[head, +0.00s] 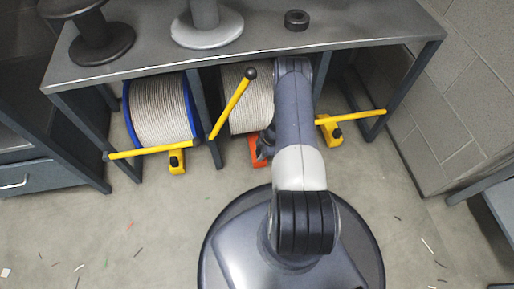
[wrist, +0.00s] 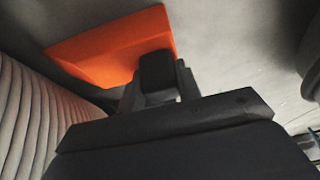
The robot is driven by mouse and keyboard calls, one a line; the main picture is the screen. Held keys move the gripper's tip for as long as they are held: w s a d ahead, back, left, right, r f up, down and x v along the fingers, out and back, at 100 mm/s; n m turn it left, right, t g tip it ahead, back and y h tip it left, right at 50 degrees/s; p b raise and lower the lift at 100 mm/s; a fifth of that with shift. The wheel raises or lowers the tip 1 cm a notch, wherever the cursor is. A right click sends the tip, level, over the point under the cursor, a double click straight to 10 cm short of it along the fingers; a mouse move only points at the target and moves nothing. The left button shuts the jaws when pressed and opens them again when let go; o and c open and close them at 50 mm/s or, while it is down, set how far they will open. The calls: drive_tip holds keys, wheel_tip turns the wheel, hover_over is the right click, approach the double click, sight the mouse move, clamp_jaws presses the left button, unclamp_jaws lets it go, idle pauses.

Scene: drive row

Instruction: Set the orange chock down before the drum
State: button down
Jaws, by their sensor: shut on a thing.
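The orange chock (head: 253,150) is at the foot of the middle bay, in front of the rope-wound drum (head: 248,108), partly hidden by my arm. My gripper (head: 265,148) is shut on the chock. In the wrist view the chock (wrist: 105,48) juts out beyond my gripper (wrist: 158,72), its wedge pointing left. The drum's rope winding (wrist: 35,125) is close by on the left there. I cannot tell whether the chock touches the floor or the drum.
A yellow bar (head: 233,104) with a black knob slants up before the middle drum. A blue-flanged drum (head: 159,108) on the left has a level yellow bar (head: 150,151) and a yellow chock (head: 177,162). Another yellow chock (head: 331,133) is right. Open floor (head: 120,230) lies in front.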

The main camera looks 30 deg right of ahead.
drive_tip(key=shift+f, duration=0.1)
drive_tip(key=c, duration=1)
unclamp_jaws()
drive_tip(key=p+v, duration=0.4)
drive_tip(key=v, duration=0.8)
drive_tip(key=shift+s+d, duration=0.1)
